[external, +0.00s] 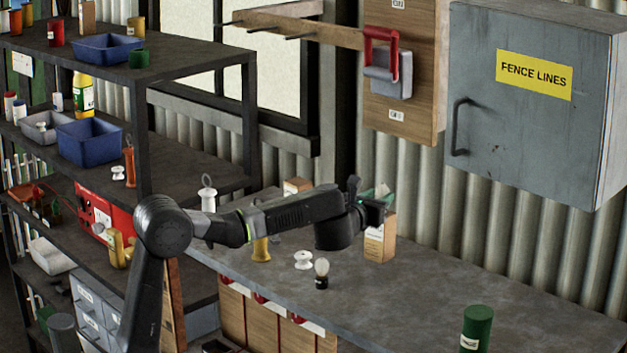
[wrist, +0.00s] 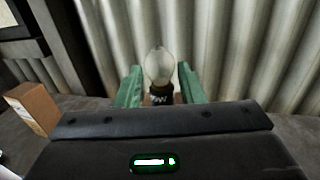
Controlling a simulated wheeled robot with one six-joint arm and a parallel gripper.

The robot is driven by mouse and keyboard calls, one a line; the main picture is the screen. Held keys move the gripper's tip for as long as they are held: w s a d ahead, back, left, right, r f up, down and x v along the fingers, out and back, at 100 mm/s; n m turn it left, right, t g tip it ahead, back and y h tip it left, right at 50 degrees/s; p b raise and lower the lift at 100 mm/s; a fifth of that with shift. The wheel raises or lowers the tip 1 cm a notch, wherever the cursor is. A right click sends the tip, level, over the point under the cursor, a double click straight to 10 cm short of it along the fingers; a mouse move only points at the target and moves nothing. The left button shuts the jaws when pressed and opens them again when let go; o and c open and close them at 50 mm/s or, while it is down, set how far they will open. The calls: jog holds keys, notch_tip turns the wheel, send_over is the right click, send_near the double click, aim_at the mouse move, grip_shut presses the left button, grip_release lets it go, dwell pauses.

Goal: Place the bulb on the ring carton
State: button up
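A clear bulb with a black, white-lettered collar (wrist: 159,68) is upright between the green fingers of my gripper (wrist: 160,85) in the wrist view. A narrow gap shows on each side of it, so the fingers look open around it. A bit of brown surface shows under the collar. In the external view my gripper (external: 376,197) is directly over a tan carton with a white label (external: 380,241), at the carton's top. The bulb there is mostly hidden by the gripper. Another pale bulb with a black base (external: 321,273) stands on the bench, left of the carton.
The bench (external: 430,300) also holds a white spool (external: 303,260), a yellow piece (external: 261,247), a brown box (external: 297,186) and a green cylinder (external: 477,328). A grey cabinet (external: 530,120) hangs on the wall.

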jog(key=shift+o, duration=1.3)
jog(key=shift+r, duration=0.2)
jog(key=b+v, duration=0.3)
jog(key=v, duration=0.9)
